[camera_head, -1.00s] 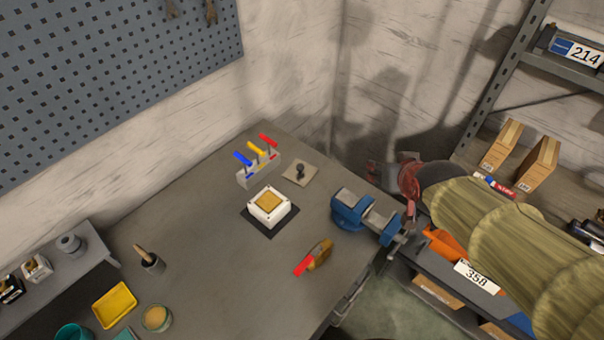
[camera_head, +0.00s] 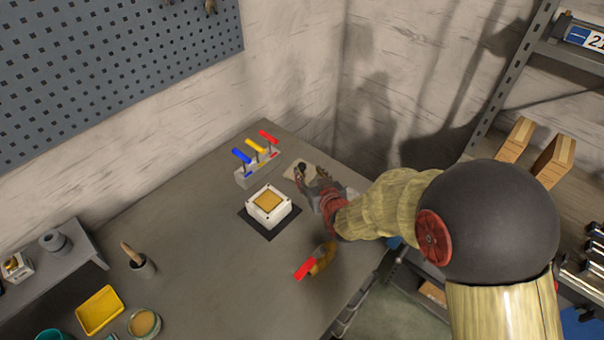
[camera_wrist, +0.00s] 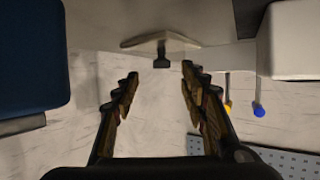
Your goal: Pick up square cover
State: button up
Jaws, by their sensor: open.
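The square cover (camera_head: 290,172) is a thin beige plate with a dark knob. It lies on the bench behind and right of a white box, and my gripper partly hides it in the head view. In the wrist view the cover (camera_wrist: 150,41) shows edge-on at the top middle, its knob (camera_wrist: 162,58) pointing toward the space between my fingers. My gripper (camera_head: 312,177) is open and empty, close to the cover. In the wrist view my gripper (camera_wrist: 160,75) has its fingertips on either side of the knob's line, seemingly short of it.
The white box (camera_head: 262,214) with a tan top sits on a black mat. A rack with coloured handles (camera_head: 257,165) stands behind it. A red-tipped tool (camera_head: 306,268) lies in front. A blue vise (camera_wrist: 30,55) is close at left in the wrist view. The bench's middle is clear.

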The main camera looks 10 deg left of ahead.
aim_at(302, 164)
jog(key=b+x, duration=0.2)
jog(key=x, duration=0.2)
jog(key=shift+w+a+f, duration=0.1)
jog(key=shift+w+a, duration=0.05)
jog(key=shift+a, duration=0.1)
jog(key=shift+w+a, duration=0.2)
jog(key=shift+w, duration=0.2)
jog(key=c, duration=0.3)
jog(key=c, duration=0.8)
grip_shut()
